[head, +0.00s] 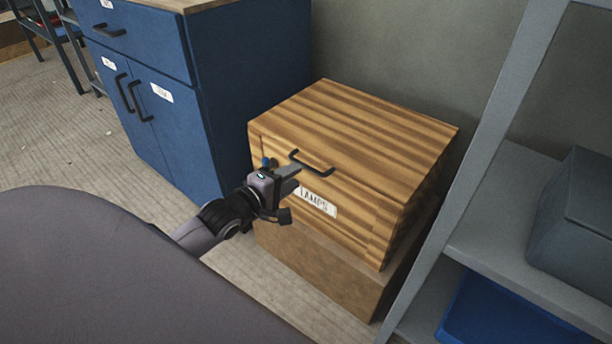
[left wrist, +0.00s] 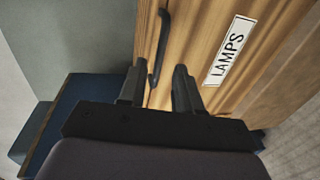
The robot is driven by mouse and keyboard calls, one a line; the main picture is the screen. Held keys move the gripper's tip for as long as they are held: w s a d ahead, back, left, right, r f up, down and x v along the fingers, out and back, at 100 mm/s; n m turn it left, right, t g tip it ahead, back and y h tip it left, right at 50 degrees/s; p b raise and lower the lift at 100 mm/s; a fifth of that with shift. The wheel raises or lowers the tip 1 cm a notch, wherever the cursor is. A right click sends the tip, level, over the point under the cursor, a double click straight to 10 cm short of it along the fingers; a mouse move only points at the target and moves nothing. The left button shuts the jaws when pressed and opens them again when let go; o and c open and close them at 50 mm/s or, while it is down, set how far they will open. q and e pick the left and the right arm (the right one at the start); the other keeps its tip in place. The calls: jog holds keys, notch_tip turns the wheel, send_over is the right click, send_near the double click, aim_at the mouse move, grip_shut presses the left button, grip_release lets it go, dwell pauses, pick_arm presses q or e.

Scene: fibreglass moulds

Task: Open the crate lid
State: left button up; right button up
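The wooden crate (head: 335,165) has striped boards and a white LAMPS label (head: 318,203) on its front. Its lid (head: 370,125) looks closed. A black bar handle (head: 312,163) sits at the lid's front edge. My left gripper (head: 290,180) is at the crate's front, just by the left end of the handle. In the left wrist view its two fingers (left wrist: 159,82) are apart, and the near end of the handle (left wrist: 160,45) shows between and beyond them. I cannot tell whether a finger touches it. My right gripper is not in view.
The crate rests on a brown block (head: 310,262). A blue cabinet (head: 215,90) stands close on its left, and a grey shelf (head: 500,235) with a grey box (head: 580,215) and a blue bin (head: 500,315) on its right. A wall is behind. Floor shows in front of the cabinet.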

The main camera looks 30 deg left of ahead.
aim_at(309, 168)
pick_arm(q)
jog(key=shift+b+x, duration=1.25)
jog(key=shift+x, duration=2.25)
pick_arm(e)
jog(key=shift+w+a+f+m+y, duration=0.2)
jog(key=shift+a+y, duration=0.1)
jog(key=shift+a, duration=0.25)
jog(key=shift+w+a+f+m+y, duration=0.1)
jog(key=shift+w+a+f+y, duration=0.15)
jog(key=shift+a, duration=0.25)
pick_arm(q)
jog(key=shift+d, duration=0.1)
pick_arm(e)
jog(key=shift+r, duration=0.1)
pick_arm(q)
grip_shut()
